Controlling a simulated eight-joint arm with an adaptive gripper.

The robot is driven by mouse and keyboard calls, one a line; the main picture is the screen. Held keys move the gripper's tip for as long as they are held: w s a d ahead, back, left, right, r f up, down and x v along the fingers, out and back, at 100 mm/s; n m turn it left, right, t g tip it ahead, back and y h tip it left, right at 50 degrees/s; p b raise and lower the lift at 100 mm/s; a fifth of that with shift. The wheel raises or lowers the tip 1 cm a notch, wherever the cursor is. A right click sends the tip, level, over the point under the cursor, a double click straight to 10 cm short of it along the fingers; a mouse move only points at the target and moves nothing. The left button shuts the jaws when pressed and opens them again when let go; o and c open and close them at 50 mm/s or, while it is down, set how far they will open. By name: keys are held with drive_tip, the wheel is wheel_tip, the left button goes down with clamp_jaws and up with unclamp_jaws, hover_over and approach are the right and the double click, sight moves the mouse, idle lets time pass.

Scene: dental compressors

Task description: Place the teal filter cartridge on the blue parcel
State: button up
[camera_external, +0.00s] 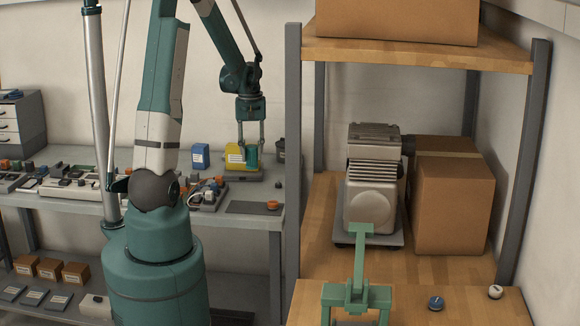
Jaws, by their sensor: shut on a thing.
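My gripper (251,147) points down over the right part of the workbench and is shut on the teal filter cartridge (252,157). The cartridge is small and upright between the fingers, in front of or beside the yellow parcel (234,156), partly overlapping it in the picture. I cannot tell whether its bottom touches the surface below. The blue parcel (200,156) is a small upright box to the left of the gripper, near the back of the bench.
The grey bench (262,190) holds several small parts left of the gripper and an orange knob (273,204) at its front right. A shelf with a grey post (293,150) stands to the right, with a compressor (372,185) and a cardboard box (453,200).

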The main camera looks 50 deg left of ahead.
drive_tip(key=w+a+r+m+p, duration=0.1)
drive_tip(key=a+r+p, duration=0.2)
drive_tip(key=a, duration=0.6)
drive_tip(key=a+r+p, duration=0.3)
drive_tip(key=a, duration=0.5)
wheel_tip(320, 180, up, 4)
drive_tip(key=m+p, duration=0.1)
drive_tip(key=p, duration=0.4)
hover_over(200, 145)
drive_tip(key=shift+s+d+f, duration=0.1)
drive_tip(key=shift+s+d, duration=0.05)
wheel_tip(200, 145, down, 6)
drive_tip(key=p, duration=0.1)
drive_tip(key=shift+f, duration=0.15)
drive_tip(key=shift+f, duration=0.15)
drive_tip(key=shift+f+p, duration=0.5)
drive_tip(key=shift+f, duration=1.2)
drive_tip(key=shift+f, duration=0.2)
